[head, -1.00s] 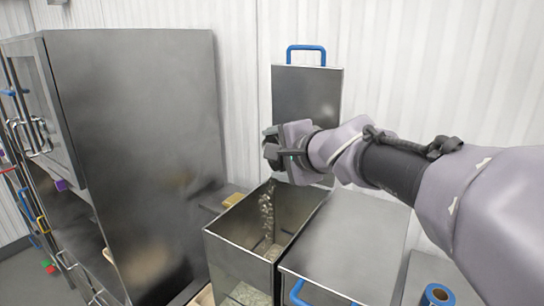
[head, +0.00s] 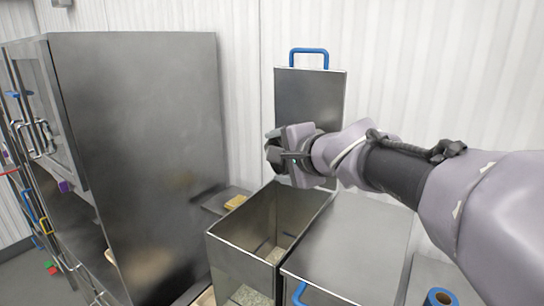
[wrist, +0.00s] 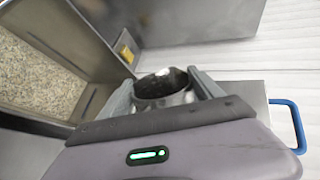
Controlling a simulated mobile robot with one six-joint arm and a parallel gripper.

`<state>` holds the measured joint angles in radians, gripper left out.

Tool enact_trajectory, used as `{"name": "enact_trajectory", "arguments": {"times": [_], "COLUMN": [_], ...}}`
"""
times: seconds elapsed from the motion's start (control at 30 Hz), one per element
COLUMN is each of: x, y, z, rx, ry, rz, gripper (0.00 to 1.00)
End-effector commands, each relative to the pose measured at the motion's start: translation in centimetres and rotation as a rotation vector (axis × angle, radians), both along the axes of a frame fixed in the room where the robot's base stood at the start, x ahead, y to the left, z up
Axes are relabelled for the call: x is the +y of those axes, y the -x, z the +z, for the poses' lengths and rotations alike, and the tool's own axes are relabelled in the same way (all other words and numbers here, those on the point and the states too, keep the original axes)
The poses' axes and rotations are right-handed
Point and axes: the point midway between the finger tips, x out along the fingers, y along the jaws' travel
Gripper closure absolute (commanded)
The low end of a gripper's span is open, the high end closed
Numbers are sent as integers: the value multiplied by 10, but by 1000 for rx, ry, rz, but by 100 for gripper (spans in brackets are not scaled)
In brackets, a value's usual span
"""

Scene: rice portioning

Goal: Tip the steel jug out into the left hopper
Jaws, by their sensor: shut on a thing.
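The left hopper (head: 228,262) is an open steel bin with pale rice inside, and its rice also shows in the wrist view (wrist: 40,65). Its lid (head: 300,95) stands raised behind it with a blue handle. My gripper (head: 276,152) is above the back part of the open hopper. In the wrist view my gripper (wrist: 162,92) is shut on the steel jug (wrist: 165,99), whose dark round opening shows between the fingers. In the head view the jug is mostly hidden by the gripper, and no grains fall from it. How much is left inside the jug cannot be told.
A closed steel hopper (head: 350,240) with a blue handle stands to the right of the open one. A tall steel cabinet (head: 140,150) is on the left. A small yellow block (head: 236,201) lies on a shelf behind. A blue roll (head: 439,298) is at lower right.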

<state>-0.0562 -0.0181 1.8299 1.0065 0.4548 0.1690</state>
Motion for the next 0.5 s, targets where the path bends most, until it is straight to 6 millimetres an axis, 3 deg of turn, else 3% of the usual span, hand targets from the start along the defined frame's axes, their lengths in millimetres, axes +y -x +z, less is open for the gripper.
{"name": "enact_trajectory", "arguments": {"times": [0.37,0.5], "x": [0,-2], "y": [0,-1], "z": [1,13], "rx": [4,113], "ry": [-11,-231], "rz": [0,-4], "gripper": [98,98]}}
